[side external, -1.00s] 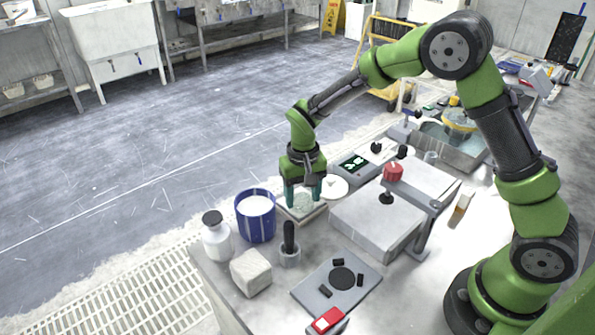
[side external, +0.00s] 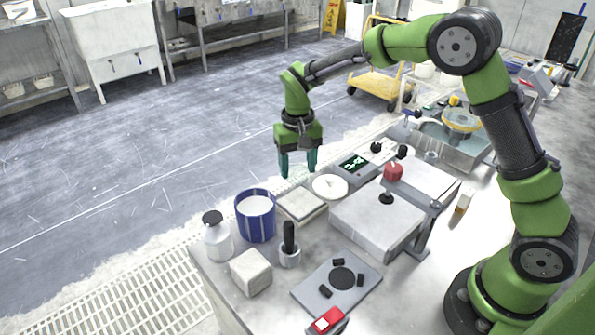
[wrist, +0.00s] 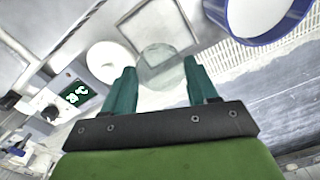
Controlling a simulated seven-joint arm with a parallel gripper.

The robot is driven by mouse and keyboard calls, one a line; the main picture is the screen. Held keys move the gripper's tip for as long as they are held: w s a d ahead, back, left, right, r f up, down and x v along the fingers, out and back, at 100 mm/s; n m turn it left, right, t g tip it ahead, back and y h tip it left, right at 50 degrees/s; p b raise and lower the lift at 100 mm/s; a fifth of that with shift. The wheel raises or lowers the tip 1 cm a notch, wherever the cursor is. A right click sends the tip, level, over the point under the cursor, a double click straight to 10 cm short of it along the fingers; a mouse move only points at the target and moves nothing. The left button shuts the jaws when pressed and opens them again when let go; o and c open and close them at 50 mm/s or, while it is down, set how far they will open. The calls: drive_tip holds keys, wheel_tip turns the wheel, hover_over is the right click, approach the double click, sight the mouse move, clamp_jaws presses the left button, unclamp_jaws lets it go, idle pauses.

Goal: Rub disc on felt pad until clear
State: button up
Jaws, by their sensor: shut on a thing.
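My gripper (side external: 298,172) hangs in the air above and behind the felt pad, its fingers pointing down. In the wrist view a pale, see-through greenish disc (wrist: 160,67) sits between the teal fingertips, and my gripper is shut on it. The disc looks somewhat hazy; how clear it is cannot be told for sure. The felt pad (side external: 301,204) is a pale square in a light frame on the bench, with nothing on it. It also shows in the wrist view (wrist: 158,28), partly behind the disc. The disc and pad are apart.
A blue bucket (side external: 255,226) with white contents stands left of the pad, and a round white dish (side external: 330,187) to its right. A grey box (side external: 375,222), a black-handled tool (side external: 289,241), a white block (side external: 251,272) and a bottle (side external: 215,238) stand nearby.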

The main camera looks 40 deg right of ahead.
drive_tip(key=shift+r, duration=1)
